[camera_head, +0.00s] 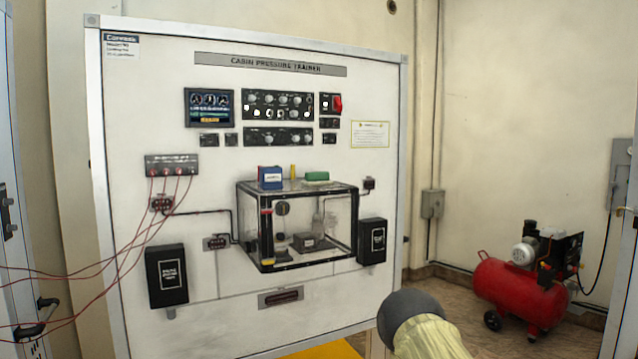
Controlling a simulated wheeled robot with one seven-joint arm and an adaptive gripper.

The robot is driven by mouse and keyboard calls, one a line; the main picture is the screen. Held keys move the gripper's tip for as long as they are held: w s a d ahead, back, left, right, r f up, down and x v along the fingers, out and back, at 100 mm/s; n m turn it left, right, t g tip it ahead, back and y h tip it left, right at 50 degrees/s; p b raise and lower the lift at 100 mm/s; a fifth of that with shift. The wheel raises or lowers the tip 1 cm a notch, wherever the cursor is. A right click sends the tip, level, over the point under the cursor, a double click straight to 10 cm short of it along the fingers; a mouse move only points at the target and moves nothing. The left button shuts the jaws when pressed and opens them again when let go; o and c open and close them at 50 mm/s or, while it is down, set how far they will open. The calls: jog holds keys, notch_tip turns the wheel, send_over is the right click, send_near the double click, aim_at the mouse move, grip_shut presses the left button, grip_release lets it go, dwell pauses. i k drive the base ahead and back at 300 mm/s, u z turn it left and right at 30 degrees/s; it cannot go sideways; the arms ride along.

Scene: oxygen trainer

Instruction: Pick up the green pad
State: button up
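The green pad (316,176) lies on the top of the clear, black-framed box (297,262) on the front of the white trainer panel. It is near the back right part of the box top. A blue block with a white label (270,177) stands to its left, and a thin yellow upright piece (293,171) is between them. My gripper is not in view, so I cannot see whether it is open or shut.
Two black boxes (166,275) (372,240) flank the clear box. Red cables (125,235) hang at the left. A dark rounded thing with a pale yellow covering (425,335) stands at the lower front. A red compressor (515,290) sits at the right.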

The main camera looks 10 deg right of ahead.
aim_at(312, 178)
jog(key=u, duration=1.2)
jog(key=i, duration=0.8)
jog(key=z, duration=1.35)
